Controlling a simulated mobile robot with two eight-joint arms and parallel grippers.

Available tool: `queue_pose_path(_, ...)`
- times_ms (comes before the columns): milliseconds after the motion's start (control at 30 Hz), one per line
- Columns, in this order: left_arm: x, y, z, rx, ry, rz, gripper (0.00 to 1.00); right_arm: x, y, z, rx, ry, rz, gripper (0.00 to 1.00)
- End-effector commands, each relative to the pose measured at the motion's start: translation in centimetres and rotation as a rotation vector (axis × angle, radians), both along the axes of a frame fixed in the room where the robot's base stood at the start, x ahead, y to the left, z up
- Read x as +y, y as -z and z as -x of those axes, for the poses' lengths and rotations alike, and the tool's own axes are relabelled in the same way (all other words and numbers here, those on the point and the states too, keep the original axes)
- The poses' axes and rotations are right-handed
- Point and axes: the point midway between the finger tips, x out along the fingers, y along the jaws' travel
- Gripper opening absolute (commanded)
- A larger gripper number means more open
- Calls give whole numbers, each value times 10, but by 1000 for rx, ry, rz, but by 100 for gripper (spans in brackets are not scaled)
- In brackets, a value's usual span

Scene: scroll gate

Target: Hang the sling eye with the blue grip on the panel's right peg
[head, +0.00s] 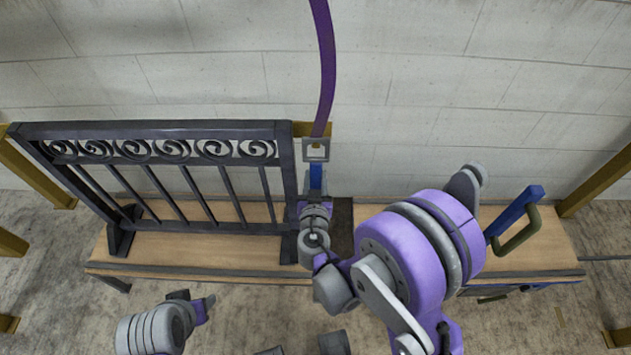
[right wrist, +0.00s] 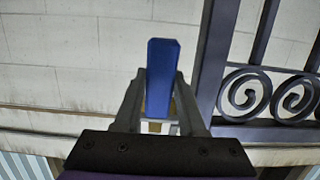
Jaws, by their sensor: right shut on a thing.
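The purple sling (head: 325,70) hangs down from above, with a grey square eye (head: 316,150) at its lower end. The blue grip (head: 316,176) is just below the eye; in the right wrist view it stands upright (right wrist: 162,75) between the fingers. My right gripper (head: 315,197) is shut on the blue grip, beside the panel's right post. The dark scroll panel (head: 286,165) stands upright on the bench. A yellow piece (head: 301,129) shows by the post's top, behind the strap; I cannot tell whether it is the right peg. My left gripper (head: 205,306) is low at the front left; its jaws are unclear.
The wooden bench (head: 540,245) runs under the panel. A blue bar (head: 515,212) with an olive handle (head: 520,232) stands at its right part. Yellow posts (head: 598,182) stand at the sides and a pale block wall (head: 420,80) is behind. My right arm covers the bench's middle.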

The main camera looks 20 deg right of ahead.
Motion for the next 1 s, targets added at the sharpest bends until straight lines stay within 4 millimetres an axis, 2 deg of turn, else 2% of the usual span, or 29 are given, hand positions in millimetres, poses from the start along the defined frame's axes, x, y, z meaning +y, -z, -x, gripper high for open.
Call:
queue_pose_path(667,0,-8,-1,-2,0,0,50,-10,-1,-33,0,0,1,0)
queue_pose_path(1000,0,-1,0,0,0,0,50,-13,9,-45,0,0,1,0)
